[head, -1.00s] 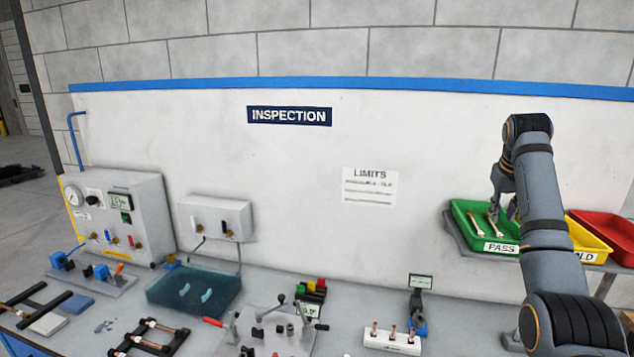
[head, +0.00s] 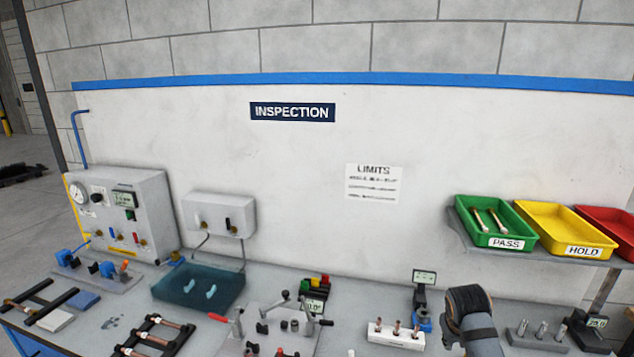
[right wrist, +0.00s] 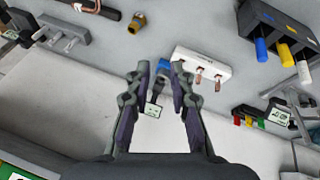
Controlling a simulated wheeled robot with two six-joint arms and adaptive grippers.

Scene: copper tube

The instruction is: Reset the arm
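My right arm (head: 470,318) comes up from the bottom edge of the head view, right of centre, and its gripper cannot be made out there. In the right wrist view my right gripper (right wrist: 160,70) is open, with its two fingers apart and nothing between them. It is above the bench, below the white block (right wrist: 203,63) in that picture. My left arm and gripper are not in view. Two copper tubes (head: 489,221) lie in the green PASS tray (head: 466,212) on the shelf.
The yellow HOLD tray (head: 566,221) and a red tray (head: 612,228) stand beside the green one. On the bench are a white block (head: 383,337) with upright copper pieces, a small gauge with a display (head: 424,277), a teal basin (head: 178,298) and a clamp fixture (head: 255,318).

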